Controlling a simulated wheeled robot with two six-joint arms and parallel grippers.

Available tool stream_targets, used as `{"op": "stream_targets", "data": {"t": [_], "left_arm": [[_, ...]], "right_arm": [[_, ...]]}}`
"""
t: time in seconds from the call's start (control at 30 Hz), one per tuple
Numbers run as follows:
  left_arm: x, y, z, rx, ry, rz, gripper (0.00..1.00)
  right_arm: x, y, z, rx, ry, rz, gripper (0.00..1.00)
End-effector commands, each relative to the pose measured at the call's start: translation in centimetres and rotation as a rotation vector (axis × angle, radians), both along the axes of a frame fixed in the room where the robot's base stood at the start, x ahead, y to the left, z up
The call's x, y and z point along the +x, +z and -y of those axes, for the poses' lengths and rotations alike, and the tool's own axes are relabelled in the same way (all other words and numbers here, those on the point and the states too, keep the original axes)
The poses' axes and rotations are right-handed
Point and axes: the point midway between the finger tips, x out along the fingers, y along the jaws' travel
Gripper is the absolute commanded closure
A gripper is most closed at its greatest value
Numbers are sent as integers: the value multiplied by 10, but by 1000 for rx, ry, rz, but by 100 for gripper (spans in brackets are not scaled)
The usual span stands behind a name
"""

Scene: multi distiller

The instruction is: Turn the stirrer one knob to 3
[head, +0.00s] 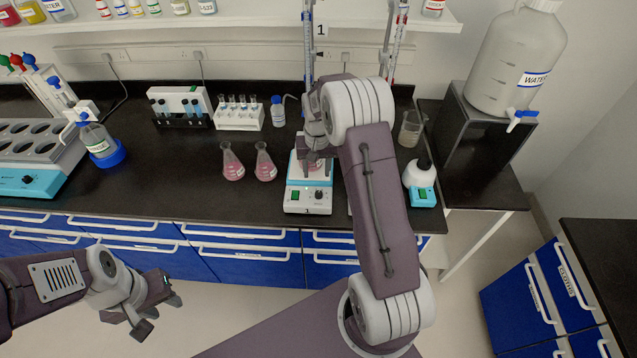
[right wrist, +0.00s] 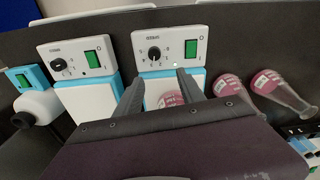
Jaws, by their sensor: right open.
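The stirrer (head: 307,197) stands near the bench's front edge, with a dark knob (head: 319,195) and a green switch (head: 295,194) on its front. In the right wrist view, the knob (right wrist: 154,53) sits on a white panel with numbers around it; its exact setting is too small to read. My right gripper (right wrist: 158,88) is open, its fingers apart and short of the panel, not touching the knob. A flask with pink liquid (right wrist: 170,99) shows between the fingers. In the head view my right arm partly covers the stirrer. My left gripper (head: 158,308) is open and empty, low in front of the drawers.
A second stirrer (right wrist: 75,60) stands beside the first, mostly hidden by my arm in the head view. Two pink flasks (head: 232,164) stand left of the stirrer. Burette stands rise behind.

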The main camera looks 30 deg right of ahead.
Motion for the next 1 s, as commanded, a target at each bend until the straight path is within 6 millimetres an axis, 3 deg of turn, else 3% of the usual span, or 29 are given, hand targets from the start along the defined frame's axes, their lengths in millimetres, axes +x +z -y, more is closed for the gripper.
{"op": "stream_targets", "data": {"t": [0.03,0.1,0.2,0.47,0.8,1.0], "left_arm": [[0,36,0,0,0,1,64],[1,64,0,0,0,3,64],[1,78,0,0,0,3,64],[0,78,0,0,0,1,64],[0,100,0,0,0,2,64],[1,104,0,0,0,2,64]], "right_arm": [[-1,18,0,-8,139,-8,54],[-6,22,-1,-9,268,-30,54],[-16,18,-3,5,273,-65,54],[-18,5,-3,8,270,-75,54],[-19,-59,-3,9,268,-76,54],[-18,-78,-3,7,268,-73,54]]}}
